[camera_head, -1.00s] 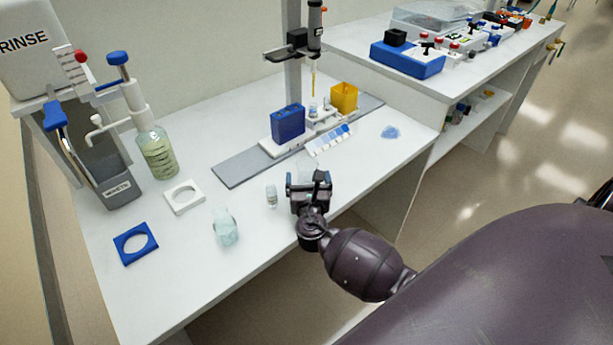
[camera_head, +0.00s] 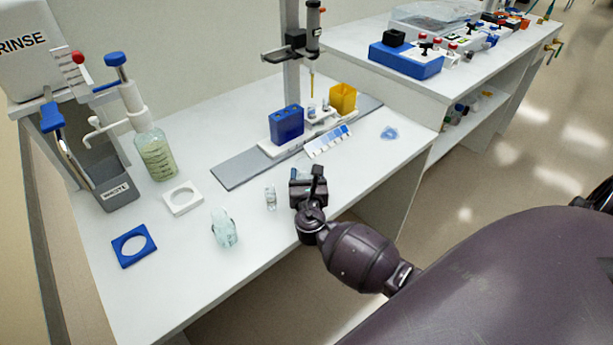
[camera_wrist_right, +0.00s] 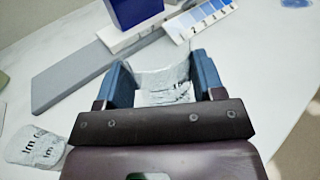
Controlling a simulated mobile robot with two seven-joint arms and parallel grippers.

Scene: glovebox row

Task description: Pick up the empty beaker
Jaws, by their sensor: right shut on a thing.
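The beaker (camera_wrist_right: 163,82) is clear glass with dark markings and shows between the two blue fingers in the right wrist view. My right gripper (camera_wrist_right: 160,80) is shut on it, one finger on each side. In the head view my right gripper (camera_head: 308,178) is at the front part of the white bench and hides most of the beaker. Whether the beaker touches the bench top is unclear. My left gripper is not in view.
A small clear vial (camera_head: 270,197) stands just left of the gripper. A clear glass vessel (camera_head: 224,228), a blue ring holder (camera_head: 134,246) and a white ring holder (camera_head: 183,198) are farther left. A stand with a blue block (camera_head: 287,125) is behind.

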